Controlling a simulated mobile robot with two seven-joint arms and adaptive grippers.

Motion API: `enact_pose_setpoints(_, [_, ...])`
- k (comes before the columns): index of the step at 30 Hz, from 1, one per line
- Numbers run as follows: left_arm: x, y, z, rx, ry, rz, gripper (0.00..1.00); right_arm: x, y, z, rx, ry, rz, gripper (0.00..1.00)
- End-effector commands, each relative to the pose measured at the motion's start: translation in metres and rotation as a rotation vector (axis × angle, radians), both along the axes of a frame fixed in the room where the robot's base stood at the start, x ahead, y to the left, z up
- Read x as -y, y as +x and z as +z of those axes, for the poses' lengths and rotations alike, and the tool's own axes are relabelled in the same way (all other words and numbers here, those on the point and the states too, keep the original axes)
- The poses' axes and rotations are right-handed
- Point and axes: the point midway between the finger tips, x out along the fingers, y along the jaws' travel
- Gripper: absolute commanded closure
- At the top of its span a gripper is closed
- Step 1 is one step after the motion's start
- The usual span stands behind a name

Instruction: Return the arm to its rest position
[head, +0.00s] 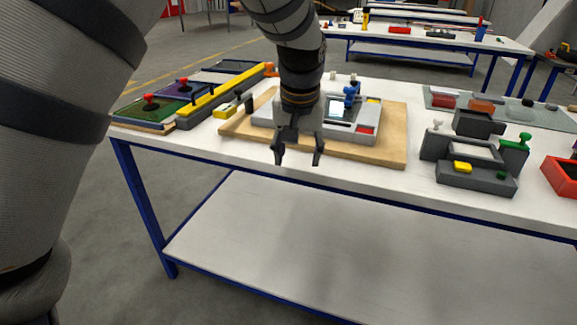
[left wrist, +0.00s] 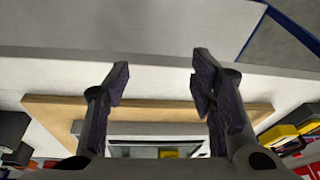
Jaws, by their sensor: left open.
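My left gripper (head: 298,158) hangs fingers-down in front of the grey fixture (head: 370,128), near the front edge of the wooden board (head: 385,153). Its fingers are apart with nothing between them. In the left wrist view the open fingers (left wrist: 165,85) show over the white tabletop, with the board (left wrist: 170,109) behind them. The gripper and its arm hide part of the fixture and board. My right gripper is in neither view.
The board lies on a white table (head: 250,158) with blue legs and a lower shelf (head: 270,245). Left are a green tray (head: 150,112) and a yellow bar (head: 220,88). Right are a dark grey fixture (head: 475,178) and a red bin (head: 562,177). The table's front strip is clear.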

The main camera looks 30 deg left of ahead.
Motion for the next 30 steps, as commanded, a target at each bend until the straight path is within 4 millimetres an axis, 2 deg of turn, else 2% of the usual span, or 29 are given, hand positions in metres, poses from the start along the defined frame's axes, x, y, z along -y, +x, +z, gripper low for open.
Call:
enact_pose_setpoints(6, [0.001, -0.003, -0.015, -0.011, -0.001, -0.01, 0.5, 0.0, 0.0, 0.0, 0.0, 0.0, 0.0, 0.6])
enact_pose_setpoints(19, [0.001, -0.003, -0.015, -0.011, -0.001, -0.01, 0.5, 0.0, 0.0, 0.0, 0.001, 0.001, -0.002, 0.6])
enact_pose_setpoints(20, [0.001, -0.005, -0.02, -0.017, -0.002, -0.012, 0.5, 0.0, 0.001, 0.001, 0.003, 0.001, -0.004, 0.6])
enact_pose_setpoints(23, [0.005, -0.022, -0.067, -0.061, -0.007, -0.043, 0.5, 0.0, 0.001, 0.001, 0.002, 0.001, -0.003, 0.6])
enact_pose_setpoints(25, [0.011, -0.051, -0.124, -0.113, -0.016, -0.082, 0.5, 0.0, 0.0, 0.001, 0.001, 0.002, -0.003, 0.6])
enact_pose_setpoints(26, [0.014, -0.068, -0.15, -0.137, -0.021, -0.102, 0.5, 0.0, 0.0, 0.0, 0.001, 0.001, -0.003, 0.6])
enact_pose_setpoints(27, [0.018, -0.093, -0.182, -0.169, -0.029, -0.128, 0.5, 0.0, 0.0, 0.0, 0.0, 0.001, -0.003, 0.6])
enact_pose_setpoints(29, [0.026, -0.136, -0.223, -0.215, -0.044, -0.167, 0.5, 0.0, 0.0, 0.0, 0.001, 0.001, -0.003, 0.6])
enact_pose_setpoints(30, [0.031, -0.168, -0.247, -0.244, -0.055, -0.192, 0.5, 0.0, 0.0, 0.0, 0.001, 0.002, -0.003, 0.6])
